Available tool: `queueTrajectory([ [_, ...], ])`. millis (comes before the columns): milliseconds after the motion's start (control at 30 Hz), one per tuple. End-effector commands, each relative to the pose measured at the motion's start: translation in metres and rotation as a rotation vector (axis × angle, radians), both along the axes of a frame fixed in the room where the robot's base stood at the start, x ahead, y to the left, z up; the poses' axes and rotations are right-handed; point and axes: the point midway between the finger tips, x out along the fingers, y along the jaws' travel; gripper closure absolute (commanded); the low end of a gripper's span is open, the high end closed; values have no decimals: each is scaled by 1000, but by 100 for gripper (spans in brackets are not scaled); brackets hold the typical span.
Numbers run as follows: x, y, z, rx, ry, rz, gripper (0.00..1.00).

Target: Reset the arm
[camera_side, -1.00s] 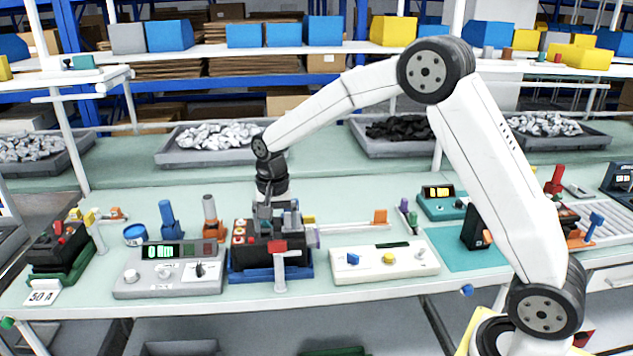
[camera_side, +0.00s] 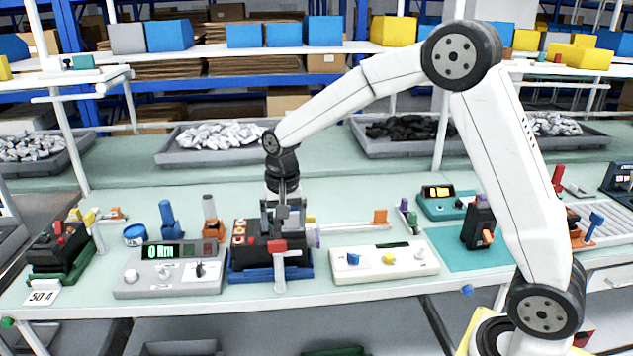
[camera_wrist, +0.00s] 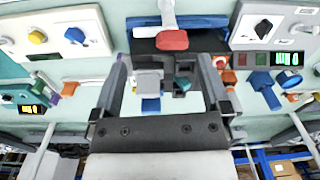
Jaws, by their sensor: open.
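My gripper (camera_side: 283,212) hangs pointing down over the dark breaker block (camera_side: 252,244), which sits in a blue tray (camera_side: 262,274) on the bench. A red-headed lever (camera_side: 277,246) on a pale post stands at the front of the block. In the wrist view my gripper (camera_wrist: 172,75) has its two fingers wide apart, with nothing clamped between them. The red lever head (camera_wrist: 172,40) lies ahead of the fingertips, and a grey block (camera_wrist: 148,82) shows between the fingers. Whether a finger touches the block is unclear.
A grey meter box (camera_side: 168,270) with a lit display stands left of the block. A white panel with coloured knobs (camera_side: 385,262) stands to the right. A pale rod with an orange end (camera_side: 380,216) lies behind that panel.

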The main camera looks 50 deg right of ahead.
Motion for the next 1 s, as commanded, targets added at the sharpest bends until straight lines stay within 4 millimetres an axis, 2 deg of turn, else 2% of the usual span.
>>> queueTrajectory([
  [700,-149,4,-34,-64,-156,552,3],
  [800,-166,4,-38,-76,-171,611,3],
  [1000,-185,4,-44,-89,-188,674,3],
])
